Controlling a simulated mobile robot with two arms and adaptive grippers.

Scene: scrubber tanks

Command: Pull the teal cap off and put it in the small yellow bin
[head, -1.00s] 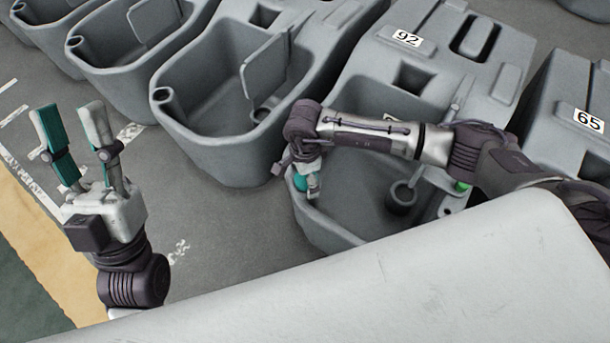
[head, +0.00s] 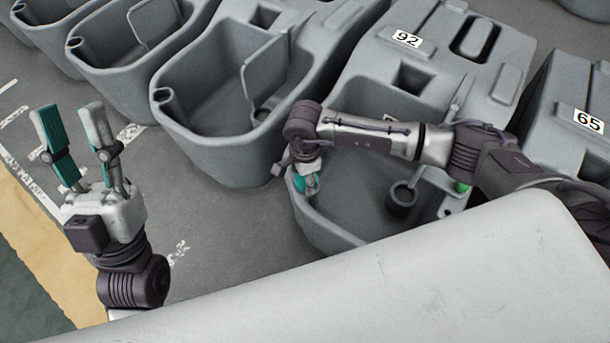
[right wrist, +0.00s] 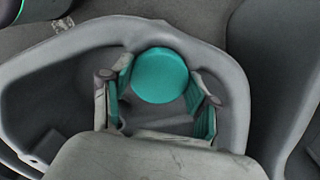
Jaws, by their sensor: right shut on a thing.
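The teal cap (right wrist: 160,75) is round and sits at the front corner of the grey tank numbered 92 (head: 330,228). In the head view the cap (head: 299,184) is partly hidden by my right gripper (head: 307,181). In the right wrist view the cap lies between the two teal-padded fingers, which are shut on it. I cannot tell whether it is still seated on the tank. My left gripper (head: 68,112) is open and empty, above the floor at the left. The small yellow bin is not in view.
More grey tanks (head: 200,145) stand in a row along the back. A tank labelled 65 (head: 570,115) is at the right. A large light grey surface (head: 370,285) fills the front. Clear grey floor (head: 215,235) lies between my left gripper and tank 92.

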